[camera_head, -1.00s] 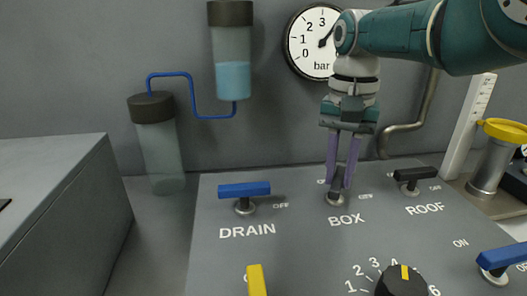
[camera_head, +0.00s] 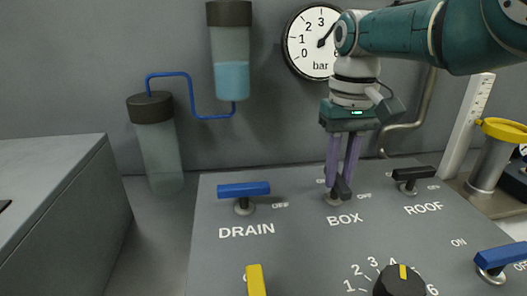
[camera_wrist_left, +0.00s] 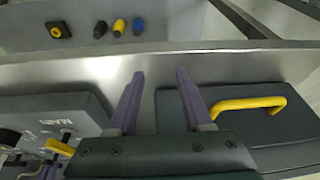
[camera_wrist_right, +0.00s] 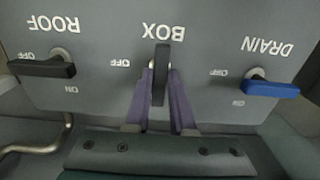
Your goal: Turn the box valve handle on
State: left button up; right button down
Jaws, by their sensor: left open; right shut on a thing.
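The box valve handle (camera_head: 341,188) is a dark lever above the BOX label on the grey panel (camera_head: 290,240). My right gripper (camera_head: 341,180) comes down from above with its purple fingers on either side of the handle, shut on it. In the right wrist view the dark box handle (camera_wrist_right: 160,75) stands between the fingertips (camera_wrist_right: 161,80), pointing toward the BOX label and away from the OFF mark at its side. My left gripper (camera_wrist_left: 158,90) is open and empty; it shows only in the left wrist view, over a grey surface.
The blue drain handle (camera_head: 244,189) and black roof handle (camera_head: 414,173) flank the box valve. A black knob (camera_head: 400,282), a yellow handle (camera_head: 256,280) and another blue handle (camera_head: 502,256) are nearer. A pressure gauge (camera_head: 313,42) hangs behind. A yellow bar handle (camera_wrist_left: 250,104) is near my left gripper.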

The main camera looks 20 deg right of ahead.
aim_at(339, 178)
dwell(0.3)
jog(key=c, duration=0.8)
grip_release()
jog(key=shift+o, duration=0.2)
jog(key=shift+r, duration=0.1)
notch_tip(339, 178, up, 6)
jog(key=p, duration=0.5)
notch_tip(339, 178, up, 4)
jog(key=shift+f+p, duration=0.1)
jog(key=shift+p, duration=0.25)
